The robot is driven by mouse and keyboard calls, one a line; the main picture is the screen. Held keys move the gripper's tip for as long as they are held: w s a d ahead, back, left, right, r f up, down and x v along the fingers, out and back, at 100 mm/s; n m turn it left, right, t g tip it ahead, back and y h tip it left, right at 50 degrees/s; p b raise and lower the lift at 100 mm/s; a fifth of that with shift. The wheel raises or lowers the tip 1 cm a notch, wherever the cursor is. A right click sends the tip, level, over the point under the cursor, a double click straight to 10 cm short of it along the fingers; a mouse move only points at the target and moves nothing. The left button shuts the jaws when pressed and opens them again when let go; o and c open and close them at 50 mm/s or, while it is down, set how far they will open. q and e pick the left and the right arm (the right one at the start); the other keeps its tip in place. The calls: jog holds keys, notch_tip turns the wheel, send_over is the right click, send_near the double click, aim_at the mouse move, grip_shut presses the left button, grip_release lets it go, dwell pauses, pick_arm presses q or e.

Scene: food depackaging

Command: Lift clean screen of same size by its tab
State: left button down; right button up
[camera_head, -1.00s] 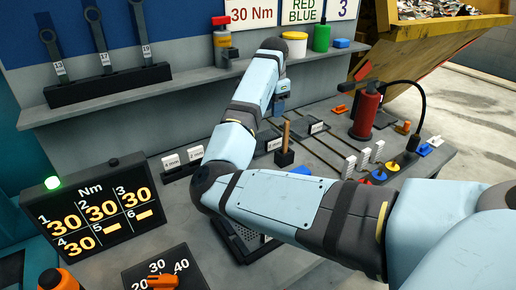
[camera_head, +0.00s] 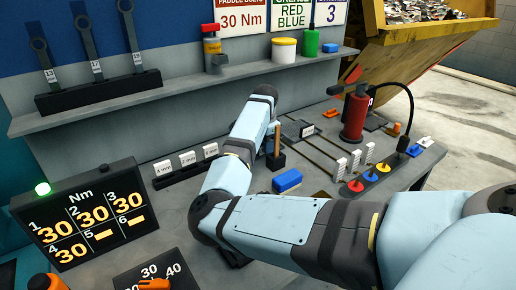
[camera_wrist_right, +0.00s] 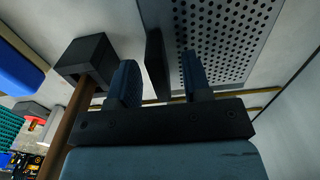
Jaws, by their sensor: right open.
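In the right wrist view, a grey perforated screen (camera_wrist_right: 228,35) lies at the top right. A dark upright tab (camera_wrist_right: 156,62) shows at its left edge, between the two fingers of my right gripper (camera_wrist_right: 160,80). The fingers are apart, with a gap visible on each side of the tab; I cannot tell whether either touches it. In the head view my right arm hides this screen and most of its gripper. White size tags, such as 4 mm (camera_head: 163,167) and 2 mm (camera_head: 187,158), stand on a dark holder. My left gripper is not in view.
A wooden handle (camera_head: 279,138) in a black block stands close beside the right gripper; it also shows in the wrist view (camera_wrist_right: 68,130). A blue block (camera_head: 287,180) lies nearby. A red cylinder (camera_head: 355,115) stands further right. A shelf (camera_head: 180,95) runs behind.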

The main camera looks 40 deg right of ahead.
jog(key=shift+f, duration=0.7)
jog(key=shift+c, duration=0.4)
grip_shut()
jog(key=shift+r, duration=0.1)
